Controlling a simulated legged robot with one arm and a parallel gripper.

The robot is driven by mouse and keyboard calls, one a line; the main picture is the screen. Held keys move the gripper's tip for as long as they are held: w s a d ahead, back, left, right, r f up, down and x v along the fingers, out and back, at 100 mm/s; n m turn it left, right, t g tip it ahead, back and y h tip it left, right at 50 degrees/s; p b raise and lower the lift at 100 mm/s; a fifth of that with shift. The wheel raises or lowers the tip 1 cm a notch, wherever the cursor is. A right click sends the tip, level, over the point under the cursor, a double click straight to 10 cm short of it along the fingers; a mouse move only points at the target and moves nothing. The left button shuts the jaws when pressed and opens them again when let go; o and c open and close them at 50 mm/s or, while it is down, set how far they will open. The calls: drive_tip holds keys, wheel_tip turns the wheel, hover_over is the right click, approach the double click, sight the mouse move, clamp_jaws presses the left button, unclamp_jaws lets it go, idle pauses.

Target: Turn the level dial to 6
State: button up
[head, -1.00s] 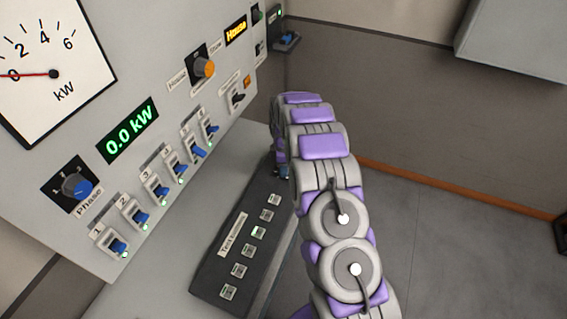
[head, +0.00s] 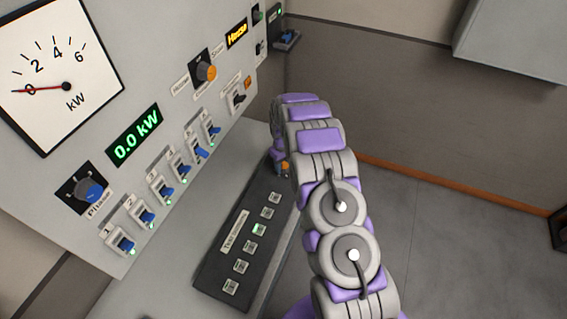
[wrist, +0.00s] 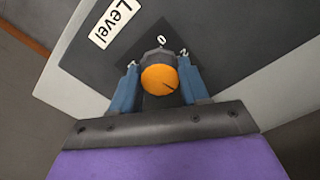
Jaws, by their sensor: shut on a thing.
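The level dial (wrist: 158,79) has an orange cap with a dark pointer line and a dark grey body. It stands on a dark plate beside a white "Level" label (wrist: 114,23). The pointer line runs toward the lower right in the wrist view. My gripper (wrist: 157,70) is shut on the dial, one blue finger on each side. In the head view my arm hides most of the gripper, and a small orange patch (head: 285,167) shows beside it.
The wall panel carries a kW meter (head: 62,72) with its needle at 0, a "0.0 kW" display (head: 135,135), a Phase knob (head: 88,191) and several blue switches. A dark button strip (head: 245,240) lies on the desk left of my arm.

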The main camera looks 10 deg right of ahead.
sight(283, 164)
drive_tip(key=m, duration=0.2)
drive_tip(key=m+p, duration=0.1)
drive_tip(key=m, duration=0.1)
drive_tip(key=shift+w+r, duration=0.2)
drive_tip(key=shift+m+p, duration=0.3)
drive_tip(key=shift+m, duration=1.5)
drive_tip(key=o, duration=1.1)
drive_tip(key=shift+s+f, duration=0.1)
drive_tip(key=shift+f, duration=0.05)
drive_tip(key=shift+c, duration=0.2)
wheel_tip(283, 164, up, 17)
drive_tip(key=shift+p, duration=0.35)
